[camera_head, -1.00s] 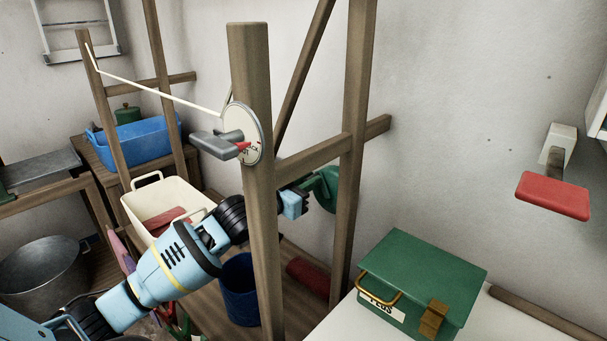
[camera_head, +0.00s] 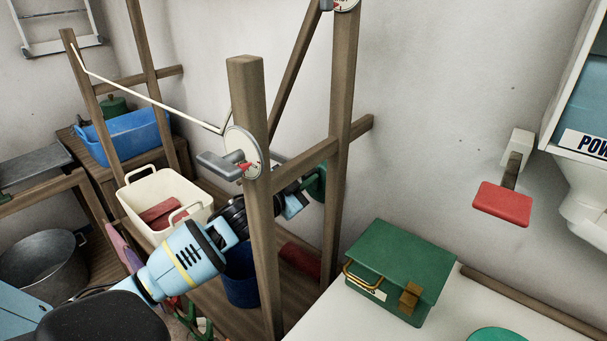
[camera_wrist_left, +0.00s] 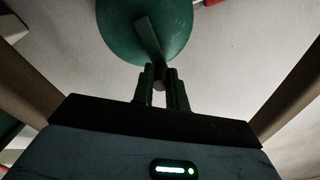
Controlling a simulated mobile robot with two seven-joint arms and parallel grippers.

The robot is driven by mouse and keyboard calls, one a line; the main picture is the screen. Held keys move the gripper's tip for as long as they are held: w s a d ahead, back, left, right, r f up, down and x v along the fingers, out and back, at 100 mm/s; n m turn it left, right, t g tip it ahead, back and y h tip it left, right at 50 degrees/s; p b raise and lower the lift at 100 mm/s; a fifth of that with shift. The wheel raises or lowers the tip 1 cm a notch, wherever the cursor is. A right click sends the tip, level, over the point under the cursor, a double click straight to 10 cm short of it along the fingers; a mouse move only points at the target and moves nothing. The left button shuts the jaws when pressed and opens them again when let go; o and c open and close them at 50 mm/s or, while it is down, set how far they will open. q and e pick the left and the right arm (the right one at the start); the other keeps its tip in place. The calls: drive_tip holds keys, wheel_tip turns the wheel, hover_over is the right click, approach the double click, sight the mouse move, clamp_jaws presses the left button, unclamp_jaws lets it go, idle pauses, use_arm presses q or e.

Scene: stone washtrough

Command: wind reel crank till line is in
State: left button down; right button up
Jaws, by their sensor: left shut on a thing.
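A green reel (camera_head: 317,183) shows partly behind a wooden post of the frame. In the left wrist view it is a green disc (camera_wrist_left: 172,22) with a crank arm (camera_wrist_left: 150,42) across its face. My left gripper (camera_wrist_left: 160,88) is shut on the crank's handle (camera_wrist_left: 159,84), just in front of the disc. In the head view my left gripper (camera_head: 296,202) reaches behind the front post, which hides part of it. My right gripper is not in view.
The front post (camera_head: 258,220) and crossbar (camera_head: 305,163) stand close to my left arm. A cream tub (camera_head: 150,190), blue bucket (camera_head: 240,285) and metal tub (camera_head: 40,265) are below. A green box (camera_head: 400,265) stands on the white surface at right. A red-handled lever (camera_head: 502,204) is on the wall.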

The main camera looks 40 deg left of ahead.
use_arm(q)
drive_tip(key=c, duration=1.4)
unclamp_jaws()
drive_tip(key=shift+s, duration=0.15)
drive_tip(key=s, duration=0.7)
drive_tip(key=shift+s+a, duration=0.25)
